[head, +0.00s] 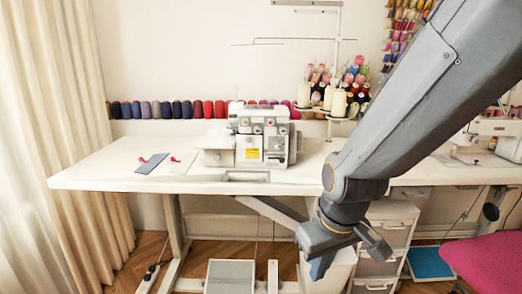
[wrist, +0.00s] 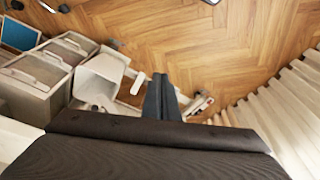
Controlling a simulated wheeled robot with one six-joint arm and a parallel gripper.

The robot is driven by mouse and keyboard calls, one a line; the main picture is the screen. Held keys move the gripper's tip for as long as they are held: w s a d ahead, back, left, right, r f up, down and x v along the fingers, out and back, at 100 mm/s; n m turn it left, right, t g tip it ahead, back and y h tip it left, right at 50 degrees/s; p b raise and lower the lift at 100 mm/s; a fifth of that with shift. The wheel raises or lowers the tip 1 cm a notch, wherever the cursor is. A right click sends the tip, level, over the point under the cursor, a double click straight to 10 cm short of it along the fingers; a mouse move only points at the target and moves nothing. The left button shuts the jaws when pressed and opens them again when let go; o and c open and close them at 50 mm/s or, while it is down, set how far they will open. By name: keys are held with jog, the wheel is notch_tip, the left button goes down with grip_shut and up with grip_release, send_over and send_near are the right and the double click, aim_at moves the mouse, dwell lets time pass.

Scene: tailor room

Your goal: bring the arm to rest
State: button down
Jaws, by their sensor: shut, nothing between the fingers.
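My arm (head: 415,110) reaches down from the upper right of the head view, in front of the sewing table (head: 110,168). My gripper (head: 320,268) hangs at its lower end, below the level of the tabletop. In the wrist view the two dark fingers (wrist: 160,85) lie together over the wooden floor, with nothing between them.
A white overlock machine (head: 247,135) stands on the table, with thread cones (head: 340,100) behind it. White drawers (head: 384,240) stand under the table, right of my gripper. A pink chair (head: 490,262) is at the lower right. Curtains (head: 50,130) hang at the left.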

jog(key=s+r+m+g+p, duration=0.1)
jog(key=s+r+m+g, duration=0.1)
jog(key=s+r, duration=0.45)
jog(key=s+d+r+m+p, duration=0.1)
jog(key=d+r+p, duration=0.3)
jog(key=p, duration=0.9)
jog(key=d+m, duration=0.1)
jog(key=d, duration=0.2)
jog(key=shift+s+r+h, duration=0.35)
jog(key=shift+r+h, duration=0.05)
